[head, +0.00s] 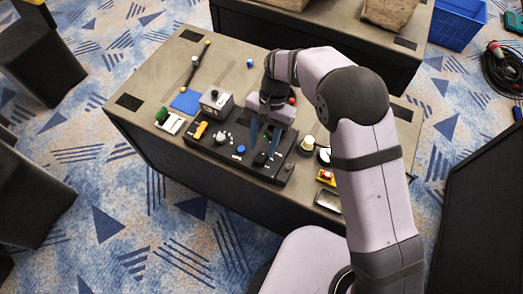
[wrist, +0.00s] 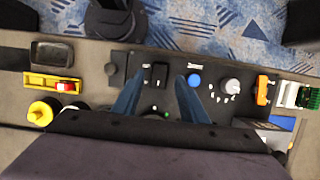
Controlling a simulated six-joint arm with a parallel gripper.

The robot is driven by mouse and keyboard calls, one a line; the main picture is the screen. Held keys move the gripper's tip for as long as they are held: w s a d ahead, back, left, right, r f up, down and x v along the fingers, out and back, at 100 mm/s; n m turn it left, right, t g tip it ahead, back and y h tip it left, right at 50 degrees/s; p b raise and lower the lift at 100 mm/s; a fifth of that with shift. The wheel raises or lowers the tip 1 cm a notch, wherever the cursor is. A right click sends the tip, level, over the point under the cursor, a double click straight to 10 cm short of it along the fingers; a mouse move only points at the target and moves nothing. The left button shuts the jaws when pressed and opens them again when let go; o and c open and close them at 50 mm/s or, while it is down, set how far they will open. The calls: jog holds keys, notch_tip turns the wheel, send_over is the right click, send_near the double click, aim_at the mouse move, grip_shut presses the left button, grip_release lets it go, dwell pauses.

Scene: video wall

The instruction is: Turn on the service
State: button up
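A dark control panel (head: 205,149) lies on the table. I cannot read which control is the service one, nor the switch's state. My gripper (head: 262,151) points down over the panel. Its two blue fingers are apart and empty in the wrist view (wrist: 160,77), on either side of the black switch. Contact cannot be told. The gripper body hides part of the panel.
A grey box (head: 215,102) stands behind the panel. A blue pad (head: 186,102) and a green-and-white item (head: 170,121) lie to its left. A yellow holder with a red button (wrist: 65,86), a dark tray (wrist: 52,52) and a yellow-and-white item (wrist: 42,112) are beside the panel.

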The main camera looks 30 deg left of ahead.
aim_at(265, 153)
jog(key=shift+v, duration=1.65)
jog(key=w+d+r+t, duration=0.1)
jog(key=w+d+r, duration=0.15)
jog(key=d, duration=0.65)
jog(key=w+d+r+t, duration=0.1)
jog(key=d+r, duration=0.2)
jog(key=d, duration=0.5)
jog(key=s+d+t, duration=0.1)
jog(key=s+d, duration=0.4)
jog(key=d, duration=0.3)
jog(key=s+d, duration=0.5)
jog(key=d, duration=0.4)
jog(key=shift+s+d+t+p, duration=0.3)
jog(key=shift+t+p, duration=0.1)
jog(key=shift+p, duration=0.05)
jog(key=shift+o, duration=0.5)
jog(key=shift+r, duration=0.1)
